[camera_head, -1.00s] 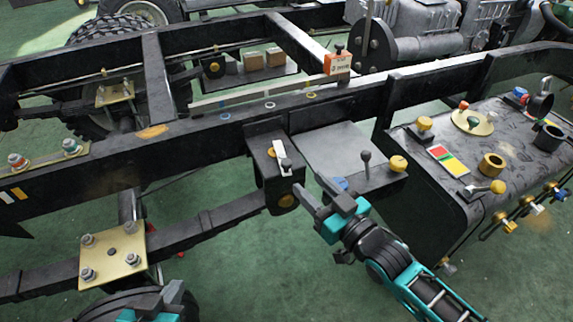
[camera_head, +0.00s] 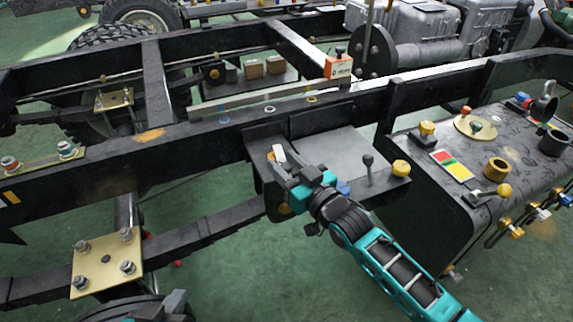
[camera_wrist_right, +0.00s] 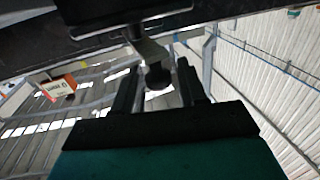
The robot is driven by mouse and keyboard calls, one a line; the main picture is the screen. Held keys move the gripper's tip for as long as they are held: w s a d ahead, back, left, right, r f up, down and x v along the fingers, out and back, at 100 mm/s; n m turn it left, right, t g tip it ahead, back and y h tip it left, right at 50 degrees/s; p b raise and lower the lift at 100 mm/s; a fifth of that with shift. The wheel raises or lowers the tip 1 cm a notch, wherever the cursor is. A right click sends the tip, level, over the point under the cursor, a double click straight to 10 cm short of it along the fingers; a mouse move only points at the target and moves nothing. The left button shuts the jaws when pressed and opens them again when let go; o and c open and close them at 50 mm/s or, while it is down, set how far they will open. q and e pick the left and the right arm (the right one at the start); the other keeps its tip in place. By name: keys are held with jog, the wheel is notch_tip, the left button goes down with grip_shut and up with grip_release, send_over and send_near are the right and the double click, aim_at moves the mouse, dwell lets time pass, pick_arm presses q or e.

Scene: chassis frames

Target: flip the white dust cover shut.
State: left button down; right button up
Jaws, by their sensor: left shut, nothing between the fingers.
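The small white dust cover (camera_head: 279,153) shows on top of the black bracket (camera_head: 262,148) on the frame rail in the head view. My right gripper (camera_head: 284,176) is at its near side, with the fingertips close to it; I cannot tell whether they touch. In the right wrist view, the fingers (camera_wrist_right: 158,88) stand apart, with a dark knob-like end (camera_wrist_right: 157,77) and a pale strip (camera_wrist_right: 150,50) showing between and beyond them. The gripper hides part of the bracket. My left gripper (camera_head: 174,303) is shut and empty at the bottom edge, left of centre.
A grey plate (camera_head: 335,155) with a black lever (camera_head: 368,165) and yellow knob (camera_head: 401,168) lies right of the bracket. A black control box (camera_head: 480,150) stands further right. An orange box (camera_head: 338,68) sits on the rail behind. Green floor is open in front.

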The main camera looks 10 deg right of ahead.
grip_shut()
jog(key=shift+d+n+g+y, duration=0.25)
jog(key=shift+n+g+y, duration=0.15)
jog(key=shift+n+y, duration=0.25)
jog(key=shift+w+d+r+n+g+y, duration=0.15)
jog(key=shift+n+g+y, duration=0.3)
jog(key=shift+y, duration=0.4)
jog(key=shift+o, duration=0.3)
grip_release()
jog(key=shift+o, duration=0.4)
jog(key=shift+s+d, duration=0.1)
jog(key=shift+s, duration=0.1)
